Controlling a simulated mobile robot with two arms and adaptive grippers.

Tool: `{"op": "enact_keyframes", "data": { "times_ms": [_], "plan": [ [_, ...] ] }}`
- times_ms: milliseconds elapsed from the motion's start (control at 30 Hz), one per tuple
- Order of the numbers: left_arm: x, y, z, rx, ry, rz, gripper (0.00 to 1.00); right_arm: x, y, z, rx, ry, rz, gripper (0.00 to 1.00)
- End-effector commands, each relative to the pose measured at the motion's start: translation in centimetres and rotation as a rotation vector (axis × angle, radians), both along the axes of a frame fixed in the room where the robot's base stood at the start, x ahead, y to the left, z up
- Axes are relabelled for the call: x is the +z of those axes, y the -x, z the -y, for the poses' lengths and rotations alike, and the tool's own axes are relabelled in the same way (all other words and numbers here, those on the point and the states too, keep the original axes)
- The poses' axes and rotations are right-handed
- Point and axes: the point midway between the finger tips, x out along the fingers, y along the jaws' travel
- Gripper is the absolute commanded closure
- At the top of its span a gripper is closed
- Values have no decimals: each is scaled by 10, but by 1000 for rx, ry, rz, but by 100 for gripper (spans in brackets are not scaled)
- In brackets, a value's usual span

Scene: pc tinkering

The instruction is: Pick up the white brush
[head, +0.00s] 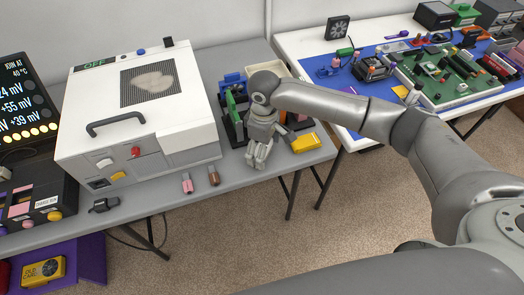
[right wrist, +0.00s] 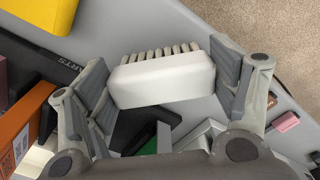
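The white brush (right wrist: 165,80) shows in the right wrist view, with its bristles toward the top of the picture. It lies between the two spread fingers of my right gripper (right wrist: 163,75), its ends very close to the finger pads. I cannot tell whether they touch. In the head view my right gripper (head: 260,152) points down over the right end of the grey table (head: 240,185). The brush cannot be made out there, behind or under the gripper. My left gripper is in no view.
A yellow item (head: 305,142) lies right of the gripper, and a bin with green and blue parts (head: 234,98) stands behind it. A large white box (head: 135,110) stands left.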

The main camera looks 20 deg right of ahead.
Motion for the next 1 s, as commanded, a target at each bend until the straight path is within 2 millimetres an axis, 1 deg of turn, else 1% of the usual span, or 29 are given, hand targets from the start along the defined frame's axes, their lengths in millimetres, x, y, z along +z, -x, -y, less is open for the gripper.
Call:
{"op": "enact_keyframes", "data": {
  "times_ms": [233,367,467,600,733,900,1000],
  "plan": [
    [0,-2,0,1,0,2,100,0,0,0,0,-1,1,44],
    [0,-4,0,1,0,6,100,5,0,0,0,-1,1,44],
    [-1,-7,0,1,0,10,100,14,-1,0,0,-2,3,44],
    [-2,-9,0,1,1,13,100,35,0,-2,1,-3,3,44],
    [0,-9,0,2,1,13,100,56,16,-12,5,-4,3,44],
    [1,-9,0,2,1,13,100,94,43,-30,6,-4,5,44],
    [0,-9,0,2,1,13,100,103,66,-44,8,-4,1,44]
  ]
}}
